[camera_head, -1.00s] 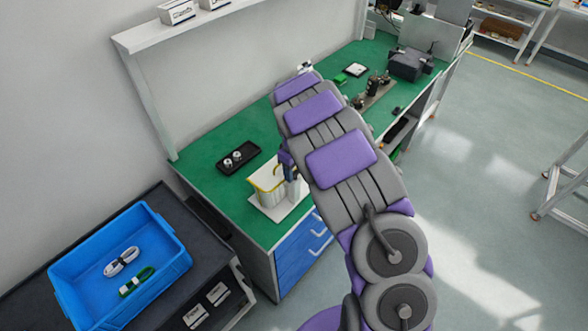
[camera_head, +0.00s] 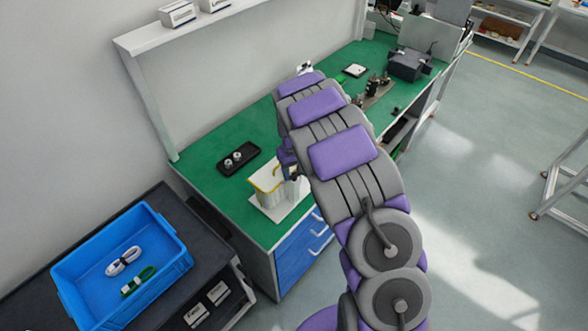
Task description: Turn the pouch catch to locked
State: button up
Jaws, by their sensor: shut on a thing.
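A pale pouch-like holder with a yellow-edged top (camera_head: 267,179) stands on a white base plate (camera_head: 281,213) near the front corner of the green bench. My gripper (camera_head: 291,174) is at the right side of this holder, below my grey and purple arm. It is shut on a small part there, most likely the catch. The catch itself is hidden or too small to make out, so its position cannot be told.
A black tray with two small white round parts (camera_head: 239,159) lies left of the holder on the green bench (camera_head: 210,182). A blue crate (camera_head: 166,272) with cable coils stands on the dark table at lower left. Fixtures (camera_head: 376,86) and a dark device (camera_head: 408,64) stand farther back.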

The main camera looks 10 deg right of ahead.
aim_at(293, 173)
jog(key=m+p, duration=0.1)
jog(key=m, duration=0.5)
jog(key=shift+w+r+m, duration=0.1)
jog(key=shift+m, duration=0.2)
jog(key=m, duration=0.6)
jog(key=shift+w+m+p, duration=0.1)
jog(key=shift+m+p, duration=0.2)
jog(key=o, duration=1.1)
jog(key=shift+c, duration=0.2)
notch_tip(293, 173, up, 17)
